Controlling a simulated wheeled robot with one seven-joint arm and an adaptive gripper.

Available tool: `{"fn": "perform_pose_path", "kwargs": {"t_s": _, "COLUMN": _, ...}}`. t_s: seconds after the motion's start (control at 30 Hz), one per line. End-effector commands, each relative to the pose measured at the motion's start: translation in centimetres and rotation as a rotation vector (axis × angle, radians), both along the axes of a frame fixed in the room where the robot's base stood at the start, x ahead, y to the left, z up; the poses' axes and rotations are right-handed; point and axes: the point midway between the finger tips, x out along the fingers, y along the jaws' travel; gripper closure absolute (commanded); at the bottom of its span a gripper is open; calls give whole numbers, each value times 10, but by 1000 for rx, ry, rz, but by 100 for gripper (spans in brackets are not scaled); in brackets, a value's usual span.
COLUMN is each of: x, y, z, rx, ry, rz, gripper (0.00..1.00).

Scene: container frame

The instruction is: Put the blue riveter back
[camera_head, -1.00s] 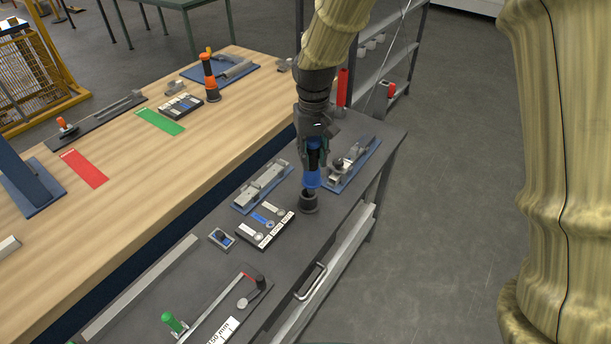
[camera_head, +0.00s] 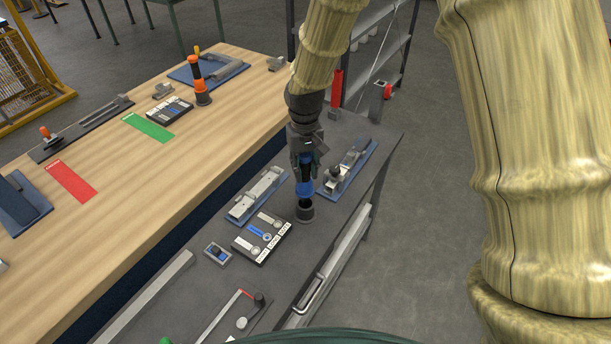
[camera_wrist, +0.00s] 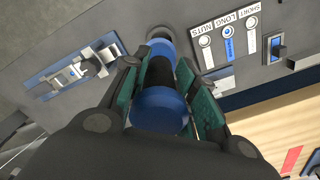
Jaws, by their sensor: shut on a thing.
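The blue riveter (camera_head: 304,188) is upright, with blue and black bands. My gripper (camera_head: 303,164) is shut on its upper part. In the wrist view the riveter (camera_wrist: 158,108) lies between the green finger pads of my gripper (camera_wrist: 160,80), its blue end towards the camera. Its lower black part meets a dark round holder (camera_head: 305,212) on the grey bench. The holder's rim also shows past the riveter in the wrist view (camera_wrist: 157,33). I cannot tell how deep the tip sits in it.
A tray labelled SHORT, LONG and NUTS (camera_head: 263,238) lies left of the holder. Blue-based fixtures stand on both sides, one left (camera_head: 257,195) and one right (camera_head: 345,170). An orange riveter (camera_head: 197,75) stands in a holder on the wooden table (camera_head: 120,190).

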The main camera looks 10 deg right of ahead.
Motion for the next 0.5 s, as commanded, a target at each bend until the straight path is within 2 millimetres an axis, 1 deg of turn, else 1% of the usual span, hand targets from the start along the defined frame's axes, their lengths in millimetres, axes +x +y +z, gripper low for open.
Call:
{"fn": "perform_pose_path", "kwargs": {"t_s": 0.07, "x": -1, "y": 0, "z": -1, "rx": 0, "ry": -1, "rz": 0, "gripper": 93}}
{"fn": "perform_pose_path", "kwargs": {"t_s": 0.17, "x": -3, "y": 0, "z": -10, "rx": 0, "ry": 0, "rz": 1, "gripper": 93}}
{"fn": "perform_pose_path", "kwargs": {"t_s": 0.4, "x": 0, "y": 1, "z": -34, "rx": 0, "ry": 1, "rz": 3, "gripper": 93}}
{"fn": "perform_pose_path", "kwargs": {"t_s": 0.5, "x": 0, "y": 1, "z": -38, "rx": 0, "ry": 0, "rz": 2, "gripper": 93}}
